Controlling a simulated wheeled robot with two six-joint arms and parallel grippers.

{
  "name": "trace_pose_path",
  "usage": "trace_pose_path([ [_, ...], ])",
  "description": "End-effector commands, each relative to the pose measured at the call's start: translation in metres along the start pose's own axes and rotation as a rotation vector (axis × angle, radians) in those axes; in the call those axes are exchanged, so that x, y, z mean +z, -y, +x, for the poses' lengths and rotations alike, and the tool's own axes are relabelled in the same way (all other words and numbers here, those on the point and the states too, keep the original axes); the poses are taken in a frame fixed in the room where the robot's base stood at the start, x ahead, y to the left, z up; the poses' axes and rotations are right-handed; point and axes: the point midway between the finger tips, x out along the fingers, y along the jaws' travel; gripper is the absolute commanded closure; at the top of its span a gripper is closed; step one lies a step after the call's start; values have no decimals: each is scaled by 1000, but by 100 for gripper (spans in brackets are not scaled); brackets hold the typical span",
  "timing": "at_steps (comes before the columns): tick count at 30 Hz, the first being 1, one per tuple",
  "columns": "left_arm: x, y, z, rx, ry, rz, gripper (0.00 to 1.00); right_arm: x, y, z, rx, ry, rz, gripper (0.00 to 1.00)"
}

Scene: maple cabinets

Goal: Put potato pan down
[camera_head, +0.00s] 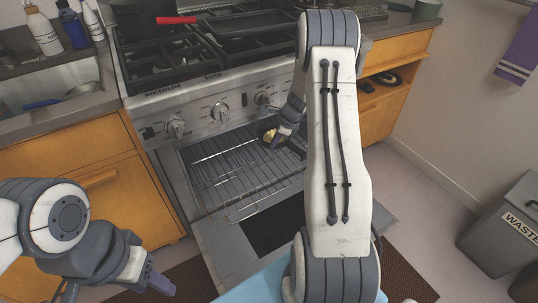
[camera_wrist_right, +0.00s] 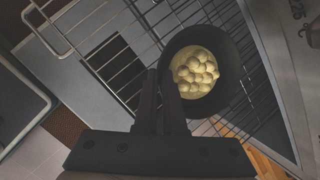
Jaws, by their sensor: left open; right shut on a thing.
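The dark potato pan holds several pale potatoes (camera_wrist_right: 195,72); its dark wall (camera_wrist_right: 236,75) shows clearly in the right wrist view. My right gripper (camera_wrist_right: 166,78) is shut on the pan, with its fingers at the pan's near side. In the head view the pan (camera_head: 266,132) is small and partly hidden by my right gripper (camera_head: 283,130). It is over the wire oven rack (camera_head: 225,183), toward its right back part. Whether the pan touches the rack cannot be told. My left gripper (camera_head: 160,284) is open and empty at the lower left, away from the oven.
The oven door (camera_head: 225,250) is folded down below the rack. A stove with knobs (camera_head: 175,128) and a dark griddle (camera_head: 245,22) stands above. The left half of the rack is clear. A waste bin (camera_head: 505,230) stands at the right. My right arm hides part of the oven.

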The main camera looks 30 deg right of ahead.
Motion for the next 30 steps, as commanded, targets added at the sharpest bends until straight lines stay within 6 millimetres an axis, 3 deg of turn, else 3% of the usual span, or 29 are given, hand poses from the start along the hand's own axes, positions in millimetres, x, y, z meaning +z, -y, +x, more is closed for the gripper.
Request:
trace_pose_path([
  [3,0,1,9,0,-1,0,50,-11,11,3,-38,-20,89,100],
  [7,0,1,11,0,-1,0,50,-9,14,9,-52,-28,129,100],
  [21,1,1,18,0,-1,0,50,59,-6,91,-50,-28,127,100],
  [30,1,2,21,0,-1,0,50,70,-11,111,-50,-28,131,100],
])
